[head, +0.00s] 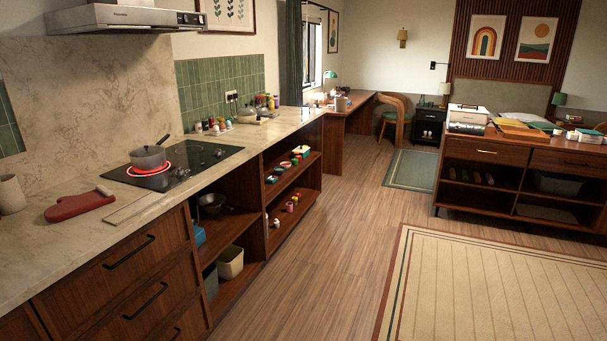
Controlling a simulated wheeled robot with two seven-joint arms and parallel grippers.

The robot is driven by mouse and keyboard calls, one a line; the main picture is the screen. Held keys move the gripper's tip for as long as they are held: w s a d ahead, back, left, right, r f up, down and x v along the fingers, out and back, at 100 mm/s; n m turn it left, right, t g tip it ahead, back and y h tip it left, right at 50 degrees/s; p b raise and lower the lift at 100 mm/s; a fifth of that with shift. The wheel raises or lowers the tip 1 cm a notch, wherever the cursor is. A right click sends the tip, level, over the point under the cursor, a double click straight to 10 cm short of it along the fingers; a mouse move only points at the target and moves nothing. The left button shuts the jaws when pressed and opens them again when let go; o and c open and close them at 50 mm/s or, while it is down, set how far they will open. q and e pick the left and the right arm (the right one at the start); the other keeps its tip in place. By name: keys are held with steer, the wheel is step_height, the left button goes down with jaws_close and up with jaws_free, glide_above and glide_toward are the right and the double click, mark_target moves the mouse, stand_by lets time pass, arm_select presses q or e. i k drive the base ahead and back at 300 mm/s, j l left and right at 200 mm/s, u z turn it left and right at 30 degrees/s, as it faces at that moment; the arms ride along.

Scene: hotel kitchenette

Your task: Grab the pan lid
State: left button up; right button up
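A small grey pan (148,164) stands on the cooktop (205,155), over a burner ring that glows red. Its dark handle points up and to the right, toward the back. A lid (148,152) appears to cover the top of the pan; its knob is too small to make out clearly. Neither of my grippers shows in the head view.
A red oven mitt (78,204) lies on the counter (60,250) left of the cooktop, near a beige cup (11,194). A range hood (122,18) hangs above. Open shelves (290,190) sit below the counter. The wooden floor (330,240) is clear.

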mark_target(145, 150)
steer(key=i, duration=1.05)
steer(key=i+l, duration=0.1)
steer(key=i, duration=1)
